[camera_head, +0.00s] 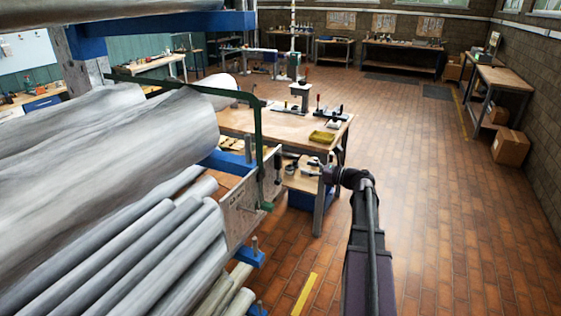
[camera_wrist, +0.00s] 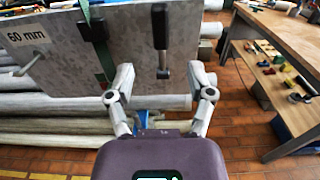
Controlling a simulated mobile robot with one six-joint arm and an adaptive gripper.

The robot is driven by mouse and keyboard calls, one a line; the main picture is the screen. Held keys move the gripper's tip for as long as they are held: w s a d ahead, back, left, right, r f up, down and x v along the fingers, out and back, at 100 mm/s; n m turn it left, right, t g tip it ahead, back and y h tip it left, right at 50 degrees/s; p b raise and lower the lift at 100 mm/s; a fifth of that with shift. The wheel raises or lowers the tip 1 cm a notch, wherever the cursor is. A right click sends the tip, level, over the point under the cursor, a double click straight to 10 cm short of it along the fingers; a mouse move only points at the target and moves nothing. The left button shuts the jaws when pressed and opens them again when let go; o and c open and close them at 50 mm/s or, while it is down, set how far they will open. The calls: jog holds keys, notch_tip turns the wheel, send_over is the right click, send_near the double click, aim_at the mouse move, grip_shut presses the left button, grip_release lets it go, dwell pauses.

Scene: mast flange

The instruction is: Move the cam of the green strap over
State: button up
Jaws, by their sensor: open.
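The green strap (camera_head: 259,130) runs over the big grey rolls and down to the plate at the rack's end. In the wrist view the strap (camera_wrist: 104,62) passes behind a black block (camera_wrist: 92,28) on the grey plate (camera_wrist: 62,62). Right of it is a black-handled lever (camera_wrist: 160,25) with a metal stem and a small dark foot. I cannot tell which of these is the cam. My gripper (camera_wrist: 161,80) is open and empty, its fingers apart below the block and lever. In the head view my gripper (camera_head: 325,170) is right of the plate, small and dark.
A "60 mm" label (camera_wrist: 27,36) and a metal pin (camera_wrist: 30,62) are on the plate's left part. Grey pipes (camera_head: 130,255) lie below the rolls. A workbench (camera_head: 270,122) with tools stands beyond the rack. The brick floor (camera_head: 450,220) at right is clear.

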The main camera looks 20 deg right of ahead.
aim_at(281, 160)
jog(key=x, duration=1.1)
grip_shut()
